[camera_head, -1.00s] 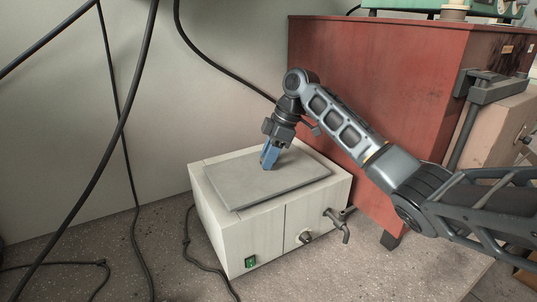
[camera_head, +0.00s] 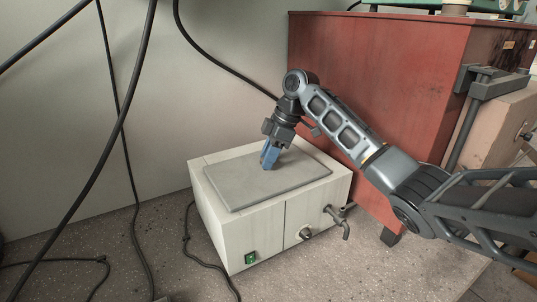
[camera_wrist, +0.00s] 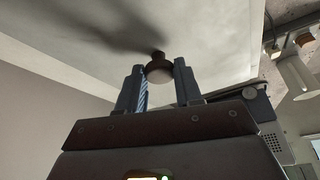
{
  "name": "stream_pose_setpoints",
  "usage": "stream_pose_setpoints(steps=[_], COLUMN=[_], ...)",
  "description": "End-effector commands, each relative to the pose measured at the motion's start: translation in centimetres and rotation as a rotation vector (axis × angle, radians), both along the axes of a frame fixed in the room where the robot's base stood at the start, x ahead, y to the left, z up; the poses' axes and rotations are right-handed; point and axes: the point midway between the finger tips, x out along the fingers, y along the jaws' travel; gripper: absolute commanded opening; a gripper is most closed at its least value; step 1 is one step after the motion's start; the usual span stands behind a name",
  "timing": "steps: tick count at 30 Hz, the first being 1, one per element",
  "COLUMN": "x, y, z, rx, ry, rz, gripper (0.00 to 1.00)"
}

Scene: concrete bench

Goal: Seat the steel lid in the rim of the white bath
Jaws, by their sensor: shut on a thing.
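The steel lid (camera_head: 240,187) is a flat grey rectangular plate lying over the top of the white bath (camera_head: 255,227). The bath is a boxy white unit on the speckled bench. My gripper (camera_head: 269,158) comes down from above at the lid's middle with its blue fingers low. In the wrist view my gripper (camera_wrist: 158,88) is shut on the lid's dark round knob (camera_wrist: 158,68), which sits between the fingertips. The lid's pale underlying face (camera_wrist: 215,45) fills the upper part there. I cannot tell whether the lid rests fully in the rim or sits slightly above it.
A red cabinet (camera_head: 370,90) stands close behind and right of the bath. A tap (camera_head: 340,222) and a knob stick out from the bath's front right. Black cables (camera_head: 128,130) hang and lie at the left. The bench front right is clear.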

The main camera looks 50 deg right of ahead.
Motion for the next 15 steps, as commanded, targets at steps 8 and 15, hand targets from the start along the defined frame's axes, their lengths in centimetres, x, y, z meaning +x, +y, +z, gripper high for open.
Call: stream_pose_setpoints(steps=[8,15], x=[0.01,0.01], y=[-0.03,-0.04], z=[-0.02,-0.02], rx=[-0.001,0.0], ry=[-0.001,0.0], rz=[0.0,-0.001], gripper=[0.0,0.51])
